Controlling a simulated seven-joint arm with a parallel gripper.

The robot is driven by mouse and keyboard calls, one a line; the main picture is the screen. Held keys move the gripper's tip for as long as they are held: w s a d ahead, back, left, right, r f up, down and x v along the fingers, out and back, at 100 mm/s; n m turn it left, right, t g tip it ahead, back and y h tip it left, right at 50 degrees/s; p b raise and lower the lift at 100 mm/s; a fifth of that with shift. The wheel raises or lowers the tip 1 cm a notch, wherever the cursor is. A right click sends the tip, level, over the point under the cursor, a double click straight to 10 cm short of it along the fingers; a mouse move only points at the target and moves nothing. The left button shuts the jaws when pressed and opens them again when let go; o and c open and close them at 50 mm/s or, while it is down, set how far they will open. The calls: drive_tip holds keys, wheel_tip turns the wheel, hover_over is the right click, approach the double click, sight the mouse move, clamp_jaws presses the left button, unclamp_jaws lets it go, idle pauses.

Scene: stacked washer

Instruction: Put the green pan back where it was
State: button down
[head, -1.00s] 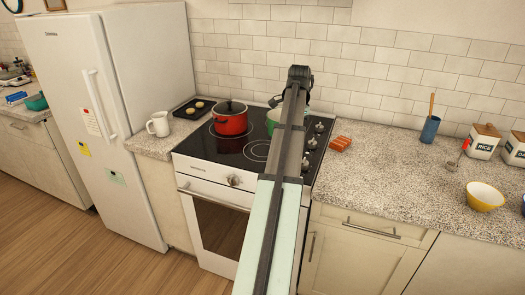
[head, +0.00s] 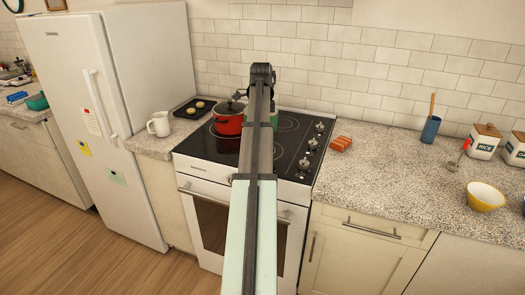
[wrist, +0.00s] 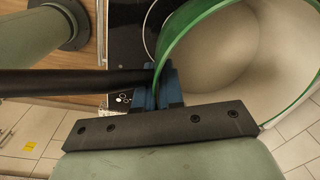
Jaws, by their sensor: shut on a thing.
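In the wrist view the green pan (wrist: 285,50), with a pale inside, fills the upper right. My gripper (wrist: 157,92) is shut on it, with its blue fingers either side of the green rim. A black bar, which looks like the pan's handle (wrist: 80,83), runs left from the fingers. In the head view only a small bit of green (head: 274,121) shows beside my arm over the stove; the rest of the pan and my fingertips are hidden behind the arm. The stove (head: 288,150) has a black glass top.
A red pot (head: 228,122) with a lid stands on the stove's left side, partly behind my arm. A dark tray (head: 188,110) and a white mug (head: 158,124) are left of the stove. Orange blocks (head: 341,143) lie on the right counter (head: 390,165). The stove's right burners look clear.

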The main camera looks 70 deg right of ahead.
drive_tip(key=shift+m, duration=0.5)
drive_tip(key=shift+f, duration=5)
drive_tip(key=c, duration=1.3)
unclamp_jaws()
drive_tip(key=shift+f, duration=0.1)
drive_tip(key=shift+o, duration=0.2)
wheel_tip(320, 180, up, 12)
drive_tip(key=shift+a, duration=0.3)
drive_tip(key=shift+s, duration=0.1)
